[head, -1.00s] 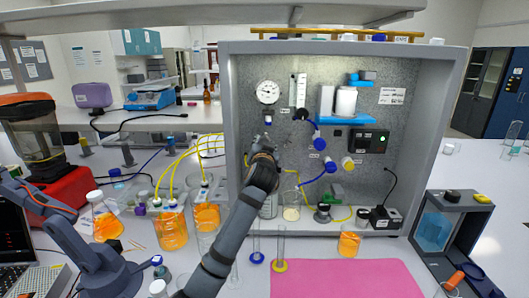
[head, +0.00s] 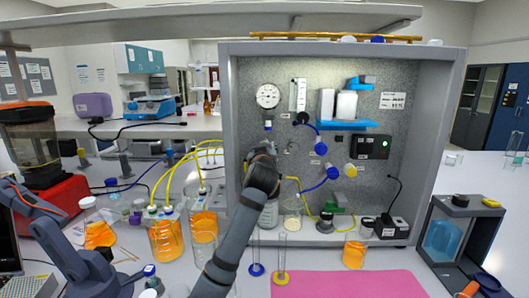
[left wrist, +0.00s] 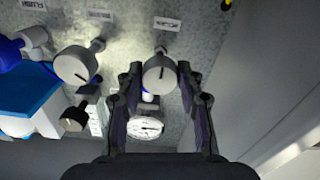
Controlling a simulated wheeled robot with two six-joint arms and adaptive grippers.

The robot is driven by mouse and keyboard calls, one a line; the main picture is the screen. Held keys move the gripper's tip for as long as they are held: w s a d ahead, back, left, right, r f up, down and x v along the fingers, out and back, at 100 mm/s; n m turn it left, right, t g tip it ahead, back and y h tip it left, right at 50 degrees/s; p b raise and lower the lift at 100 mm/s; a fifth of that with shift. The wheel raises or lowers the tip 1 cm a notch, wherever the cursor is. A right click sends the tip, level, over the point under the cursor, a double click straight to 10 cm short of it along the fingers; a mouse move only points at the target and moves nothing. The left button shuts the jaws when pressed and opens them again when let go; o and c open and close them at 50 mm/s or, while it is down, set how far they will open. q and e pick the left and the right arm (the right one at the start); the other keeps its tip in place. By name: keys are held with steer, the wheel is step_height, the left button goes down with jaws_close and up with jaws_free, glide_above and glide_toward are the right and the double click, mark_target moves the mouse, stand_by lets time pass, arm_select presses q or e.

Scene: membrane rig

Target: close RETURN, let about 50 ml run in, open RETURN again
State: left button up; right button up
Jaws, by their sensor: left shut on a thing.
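The round grey-white knob (left wrist: 159,74) is between the fingers of my left gripper (left wrist: 160,88) in the left wrist view, with a dark line across its face. The label (left wrist: 166,23) beside it is upside down and too blurred to read surely; RETURN fits its place. In the head view my left gripper (head: 263,150) is at the panel below the round gauge (head: 268,95) and hides this knob. A small beaker (head: 292,215) with pale contents stands just right of my arm. Orange liquid fills the tubed vessel (head: 166,241) at left. My right gripper is not seen.
Another marked knob (left wrist: 76,64) and a FLUSH label (left wrist: 33,5) show in the left wrist view. A blue shelf (head: 345,125) projects from the panel. Slim cylinders with a blue foot (head: 257,270) and a yellow foot (head: 281,278) stand by the pink mat (head: 345,285).

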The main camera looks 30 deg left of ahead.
arm_select(q)
steer(key=shift+f, duration=0.3)
steer(key=o, duration=1)
steer(key=shift+r, duration=0.1)
steer(key=shift+o, duration=0.9)
steer(key=shift+r, duration=0.1)
steer(key=v, duration=1.2)
steer(key=shift+s, duration=0.1)
